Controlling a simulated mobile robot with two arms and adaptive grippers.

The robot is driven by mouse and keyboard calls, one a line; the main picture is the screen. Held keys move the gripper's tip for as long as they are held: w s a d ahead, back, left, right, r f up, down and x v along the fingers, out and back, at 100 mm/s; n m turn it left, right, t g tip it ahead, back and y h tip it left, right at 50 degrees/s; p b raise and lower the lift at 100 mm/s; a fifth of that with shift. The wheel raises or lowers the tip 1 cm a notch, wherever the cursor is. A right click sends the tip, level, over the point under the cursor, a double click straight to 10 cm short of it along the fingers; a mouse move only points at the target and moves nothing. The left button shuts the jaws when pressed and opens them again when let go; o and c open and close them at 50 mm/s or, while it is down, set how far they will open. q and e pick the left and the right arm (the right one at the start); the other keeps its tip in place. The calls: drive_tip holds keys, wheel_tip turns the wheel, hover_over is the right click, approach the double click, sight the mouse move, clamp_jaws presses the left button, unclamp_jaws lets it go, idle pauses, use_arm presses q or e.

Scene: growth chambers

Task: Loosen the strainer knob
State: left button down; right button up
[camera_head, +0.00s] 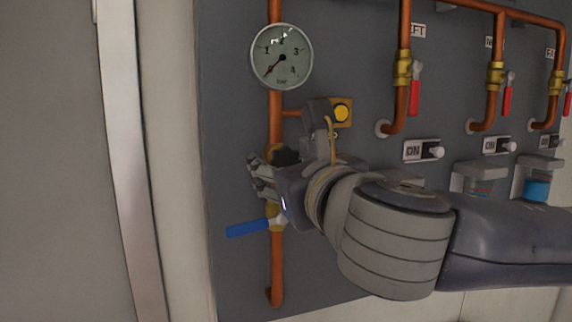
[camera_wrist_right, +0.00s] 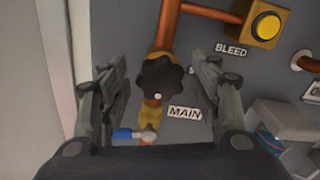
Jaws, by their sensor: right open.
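The strainer knob is taken to be the black lobed knob (camera_wrist_right: 161,84) on the brass fitting of the main copper pipe. In the head view the black knob (camera_head: 285,155) is partly hidden by my right gripper (camera_head: 262,176). In the right wrist view my right gripper (camera_wrist_right: 165,95) is open, with one finger on each side of the knob. Gaps show between the fingers and the knob, so they look apart from it. My left gripper is not in view.
A blue-handled valve (camera_head: 247,229) is just below the gripper. A yellow bleed button (camera_head: 342,112) and a pressure gauge (camera_head: 282,57) are above. Red-handled valves (camera_head: 414,90) and ON switches (camera_head: 424,150) are on the panel to the right.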

drive_tip(key=v, duration=1.2)
